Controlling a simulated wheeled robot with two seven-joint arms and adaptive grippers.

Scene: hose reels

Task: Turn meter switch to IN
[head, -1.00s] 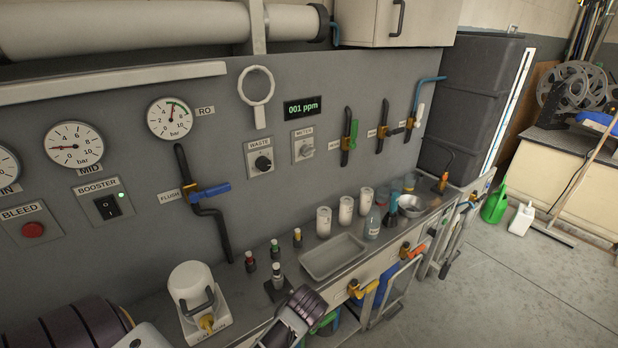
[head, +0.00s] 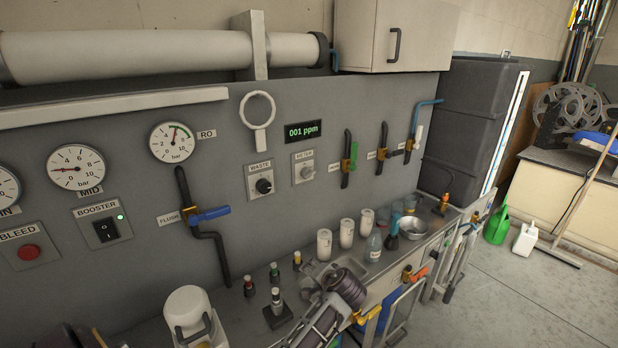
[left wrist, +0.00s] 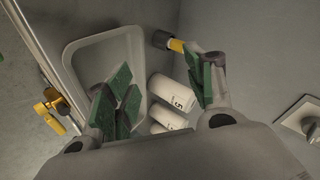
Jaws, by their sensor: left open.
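The meter switch (head: 304,169) is a light grey knob on a pale plate labelled METER, on the grey wall panel below the green 001 ppm display (head: 303,131). Its exact pointing direction is too small to read. My left arm reaches in from the bottom of the head view, with its wrist over the bench tray, below and apart from the switch. In the left wrist view my left gripper (left wrist: 158,76) is open and empty, its green-padded fingers spread above the tray (left wrist: 74,57). A pale plate (left wrist: 302,117) shows at the right edge there; I cannot tell which. My right gripper is out of view.
The waste switch (head: 264,185), with a black knob, is left of the meter switch. A green-handled valve (head: 349,160) is to its right. The panel around the meter switch is unobstructed.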

